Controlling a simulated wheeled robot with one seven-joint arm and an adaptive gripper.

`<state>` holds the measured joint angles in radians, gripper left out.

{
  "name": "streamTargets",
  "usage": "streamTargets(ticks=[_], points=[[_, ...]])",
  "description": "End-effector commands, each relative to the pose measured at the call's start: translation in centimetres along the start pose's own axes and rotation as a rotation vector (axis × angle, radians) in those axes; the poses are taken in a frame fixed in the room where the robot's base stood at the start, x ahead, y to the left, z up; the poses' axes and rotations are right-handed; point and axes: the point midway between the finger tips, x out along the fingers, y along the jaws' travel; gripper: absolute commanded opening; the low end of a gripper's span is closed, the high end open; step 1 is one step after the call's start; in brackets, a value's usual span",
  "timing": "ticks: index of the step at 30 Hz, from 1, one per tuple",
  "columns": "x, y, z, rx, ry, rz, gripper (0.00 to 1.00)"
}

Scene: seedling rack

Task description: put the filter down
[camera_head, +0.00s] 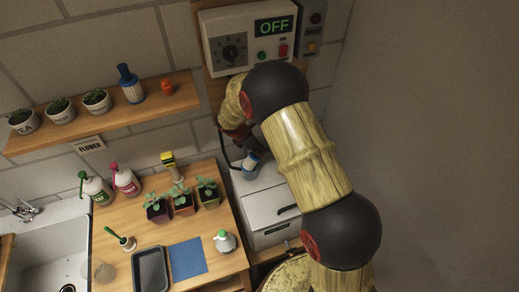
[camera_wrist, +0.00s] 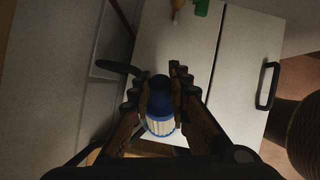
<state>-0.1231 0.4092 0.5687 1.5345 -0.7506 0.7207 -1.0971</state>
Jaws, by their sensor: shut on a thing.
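The filter, with a dark blue cap and a white ribbed body (camera_wrist: 160,122), is between the fingers of my gripper (camera_wrist: 160,90) in the wrist view. My gripper is shut on it. In the head view my gripper (camera_head: 247,148) is partly hidden by my arm, and the filter (camera_head: 251,161) shows at its tip, above or at the back of a white box (camera_head: 268,208). I cannot tell whether the filter touches anything below. A similar blue and white filter (camera_head: 131,88) stands upright on the wall shelf (camera_head: 108,122).
The white box has dark handles, one also showing in the wrist view (camera_wrist: 267,86). The wooden table (camera_head: 150,223) to the left holds potted seedlings (camera_head: 183,206), bottles, a black tray (camera_head: 151,270) and a blue mat (camera_head: 188,258). A control box reading OFF (camera_head: 248,36) hangs above.

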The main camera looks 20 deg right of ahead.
Motion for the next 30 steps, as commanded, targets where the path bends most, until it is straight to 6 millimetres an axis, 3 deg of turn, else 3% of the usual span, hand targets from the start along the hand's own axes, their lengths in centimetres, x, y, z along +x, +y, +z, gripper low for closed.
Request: streamTargets(ticks=[1, 2, 11, 20, 25, 30], points=[[0.2, 0.0, -0.1, 0.0, 0.0, 0.0, 0.0], [0.1, 0.0, -0.1, 0.0, 0.0, 0.0, 0.2], [0.1, 0.0, -0.1, 0.0, 0.0, 0.0, 0.36], [0.0, 0.0, 0.0, 0.0, 0.0, 0.0, 0.36], [-1.6, 0.1, 0.1, 0.0, 0.0, 0.003, 0.36], [-3.0, 0.0, -3.2, -0.006, 0.0, 0.001, 0.36]])
